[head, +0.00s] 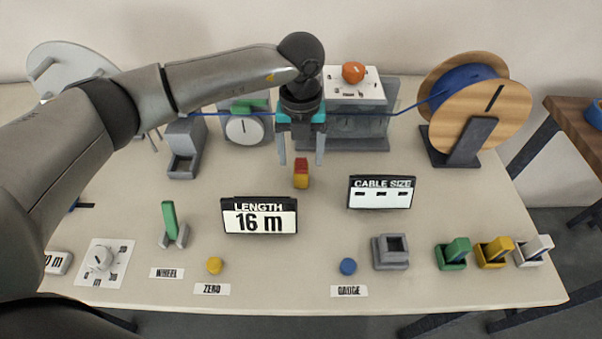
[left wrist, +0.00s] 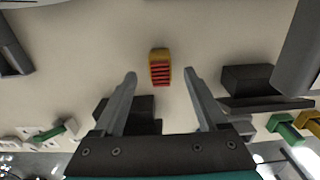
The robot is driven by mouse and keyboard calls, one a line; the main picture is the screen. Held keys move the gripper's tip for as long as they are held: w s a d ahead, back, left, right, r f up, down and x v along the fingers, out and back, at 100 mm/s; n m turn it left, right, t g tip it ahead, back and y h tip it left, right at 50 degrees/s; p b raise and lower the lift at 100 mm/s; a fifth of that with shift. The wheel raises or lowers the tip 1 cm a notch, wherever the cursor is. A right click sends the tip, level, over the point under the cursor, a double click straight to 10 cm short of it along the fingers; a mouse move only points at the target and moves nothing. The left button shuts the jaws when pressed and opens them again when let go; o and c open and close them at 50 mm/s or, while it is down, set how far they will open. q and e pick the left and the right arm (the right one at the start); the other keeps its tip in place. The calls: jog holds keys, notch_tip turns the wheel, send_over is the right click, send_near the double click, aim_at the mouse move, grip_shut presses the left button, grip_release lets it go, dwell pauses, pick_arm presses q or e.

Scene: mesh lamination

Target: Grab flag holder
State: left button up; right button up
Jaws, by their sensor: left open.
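A small red and yellow block (head: 301,174), which looks like the flag holder though I cannot be sure, stands on the table behind the length display. My left gripper (head: 302,161) is open and points down over the table close to the block, which shows just below its fingers in the head view. In the left wrist view the block (left wrist: 160,67) is ahead of the open fingertips (left wrist: 160,76), roughly centred, with its ridged red side showing. Nothing is between the fingers. My right gripper is in neither view.
The length display (head: 259,216) and cable size display (head: 381,192) stand in front. A wooden reel (head: 510,78) with blue cable is at the back right. The cable runs behind my left gripper to the dial gauge (head: 244,129). Table around the block is clear.

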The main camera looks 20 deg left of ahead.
aim_at(301, 167)
pick_arm(q)
notch_tip(301, 167, down, 3)
jog(key=shift+s, duration=0.1)
grip_shut()
dwell(0.6)
